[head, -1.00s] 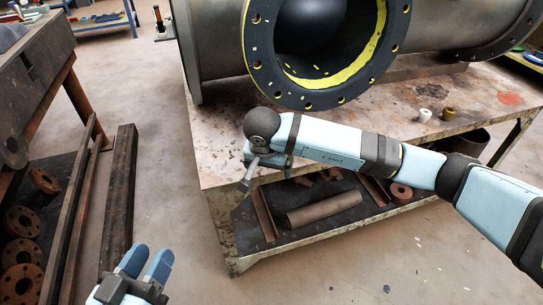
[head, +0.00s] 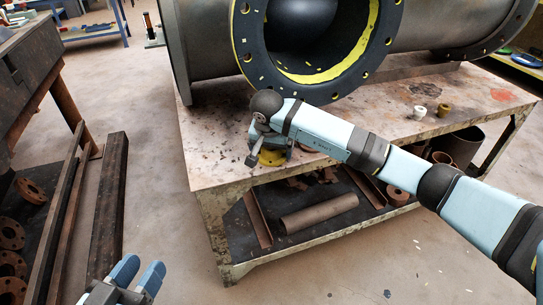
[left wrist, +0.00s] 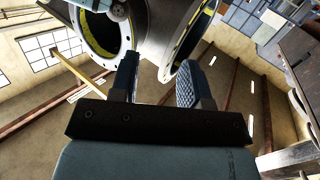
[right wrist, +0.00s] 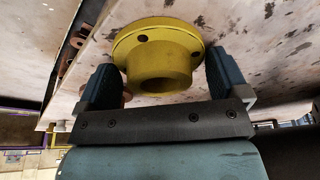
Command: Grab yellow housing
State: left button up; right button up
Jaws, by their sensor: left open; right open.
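The yellow housing (right wrist: 158,56), a round flange with a hollow hub, sits on the worktable. In the right wrist view its hub lies between the two fingers of my open right gripper (right wrist: 160,85), with no clear grip on it. In the head view the housing (head: 272,157) shows only partly, behind my right gripper (head: 262,150) at the table's near left corner. My left gripper (head: 138,272) is open and empty, low at the lower left, away from the table; its fingers also show in the left wrist view (left wrist: 160,75).
A large dark pipe with a yellow-lined flange (head: 395,40) rests on the worktable (head: 215,165). A white piece (head: 419,111) and a small yellowish piece (head: 445,109) stand further right. A lower shelf holds a rusty pipe (head: 320,213). Dark beams (head: 108,200) lie at left.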

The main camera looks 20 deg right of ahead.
jog(key=shift+r, duration=0.1)
jog(key=c, duration=1)
jog(key=shift+c, duration=0.2)
